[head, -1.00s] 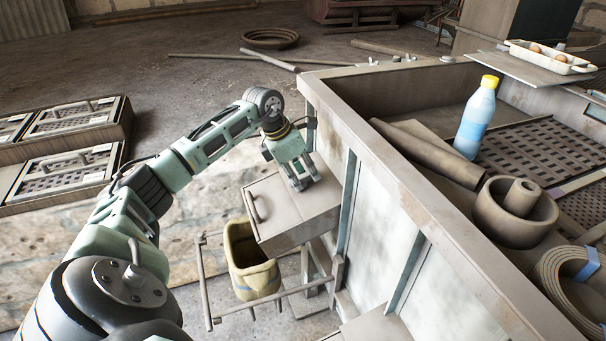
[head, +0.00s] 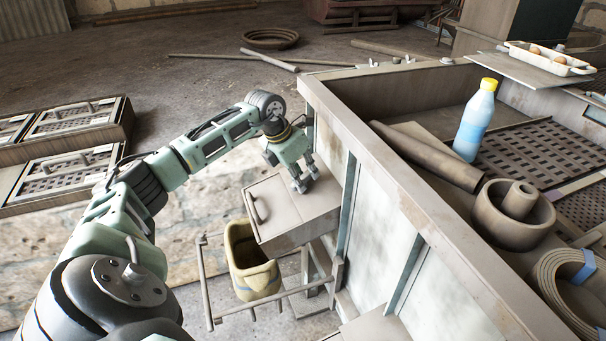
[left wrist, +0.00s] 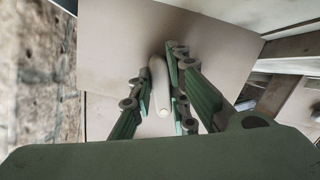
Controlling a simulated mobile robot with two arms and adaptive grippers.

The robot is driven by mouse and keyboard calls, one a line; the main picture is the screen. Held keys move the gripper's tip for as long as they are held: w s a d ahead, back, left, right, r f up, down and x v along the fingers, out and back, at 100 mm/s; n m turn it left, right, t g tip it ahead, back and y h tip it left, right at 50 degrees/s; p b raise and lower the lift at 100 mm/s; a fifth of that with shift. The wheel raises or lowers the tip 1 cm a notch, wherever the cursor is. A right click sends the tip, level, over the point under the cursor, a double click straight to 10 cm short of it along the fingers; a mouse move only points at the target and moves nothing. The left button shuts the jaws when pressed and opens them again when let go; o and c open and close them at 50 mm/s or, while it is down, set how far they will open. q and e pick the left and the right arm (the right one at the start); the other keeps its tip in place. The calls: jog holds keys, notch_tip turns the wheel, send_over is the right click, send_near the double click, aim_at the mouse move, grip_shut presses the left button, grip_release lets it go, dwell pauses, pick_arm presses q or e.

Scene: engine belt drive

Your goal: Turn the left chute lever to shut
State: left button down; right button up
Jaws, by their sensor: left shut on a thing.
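The left chute is a grey-brown box (head: 285,212) on the side of the large bin, with a curved handle (head: 254,207) on its front. My left gripper (head: 307,182) is over the back of the box's top, close to the bin wall. In the left wrist view a pale, rounded lever (left wrist: 159,88) lies between the fingers of the left gripper (left wrist: 162,100), which is shut on it. The lever is hidden by the fingers in the head view. My right gripper is not in view.
A yellowish open bucket (head: 252,268) sits in a rail frame (head: 206,285) below the chute. The large bin's rim (head: 400,190) runs along the right. Inside are a bottle (head: 474,124), a rolled tube (head: 428,156) and a round pulley (head: 513,213). Crates (head: 70,170) stand at left.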

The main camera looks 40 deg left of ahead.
pick_arm(q)
jog(key=n, duration=0.3)
jog(key=shift+a+r+n+p, duration=0.1)
jog(key=shift+a+n+p, duration=0.05)
jog(key=shift+n+p, duration=0.25)
jog(key=n, duration=0.3)
jog(key=shift+a+n+y+p, duration=0.15)
jog(key=shift+n+y+p, duration=0.15)
jog(key=shift+y+p, duration=0.1)
jog(key=n, duration=0.3)
jog(key=shift+a+p, duration=0.1)
jog(key=shift+p, duration=0.3)
jog(key=shift+s+n, duration=0.15)
jog(key=shift+n, duration=1.55)
jog(key=shift+a+g+y+p, duration=0.1)
jog(key=shift+g+y+p, duration=0.2)
jog(key=c, duration=1.7)
grip_release()
jog(key=shift+f, duration=0.2)
